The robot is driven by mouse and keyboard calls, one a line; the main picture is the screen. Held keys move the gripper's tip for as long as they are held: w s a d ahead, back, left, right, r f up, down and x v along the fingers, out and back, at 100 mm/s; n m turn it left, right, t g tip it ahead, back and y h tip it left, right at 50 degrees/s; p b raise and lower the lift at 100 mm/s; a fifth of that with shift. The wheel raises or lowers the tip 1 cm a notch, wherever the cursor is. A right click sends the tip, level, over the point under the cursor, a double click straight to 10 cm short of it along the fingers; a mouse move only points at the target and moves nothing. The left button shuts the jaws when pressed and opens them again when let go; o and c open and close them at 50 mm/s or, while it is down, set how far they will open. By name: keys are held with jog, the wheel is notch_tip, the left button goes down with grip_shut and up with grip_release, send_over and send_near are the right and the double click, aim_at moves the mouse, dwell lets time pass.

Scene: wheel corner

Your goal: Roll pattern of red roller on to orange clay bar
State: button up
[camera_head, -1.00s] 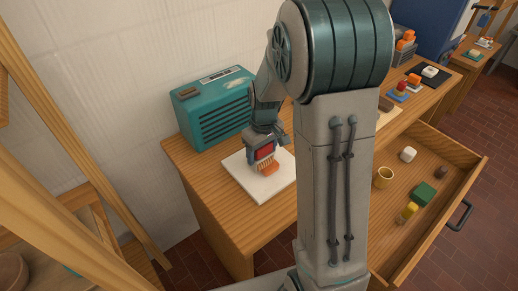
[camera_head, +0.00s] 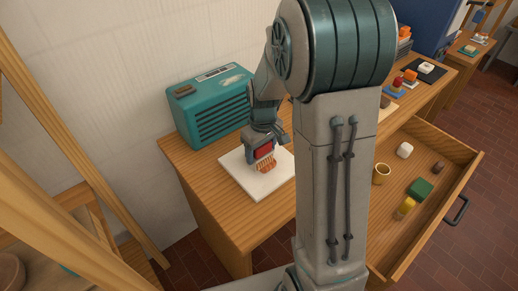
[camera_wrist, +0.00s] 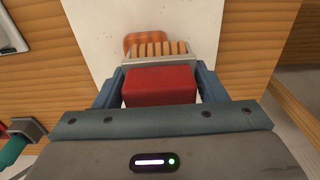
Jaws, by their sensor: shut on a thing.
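My gripper (camera_wrist: 158,82) is shut on the red roller (camera_wrist: 160,87), which looks like a red block between the two blue-grey fingers. In the head view the red roller (camera_head: 263,153) is low over the white board (camera_head: 240,178). The orange clay bar (camera_wrist: 142,39) lies on the board just beyond the roller, and it also shows below the gripper in the head view (camera_head: 268,166). Pale and orange stripes run between roller and bar; I cannot tell whether they are tool teeth or grooves in the clay. Part of the bar is hidden by the tool.
A teal radio (camera_head: 212,108) stands behind the board on the wooden table (camera_head: 205,205). My arm hides the middle of the table.

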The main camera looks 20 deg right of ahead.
jog(key=shift+w+r+p, duration=0.1)
jog(key=shift+r+p, duration=0.65)
jog(key=shift+r, duration=0.2)
jog(key=shift+r, duration=0.1)
notch_tip(320, 180, up, 6)
jog(key=p, duration=0.4)
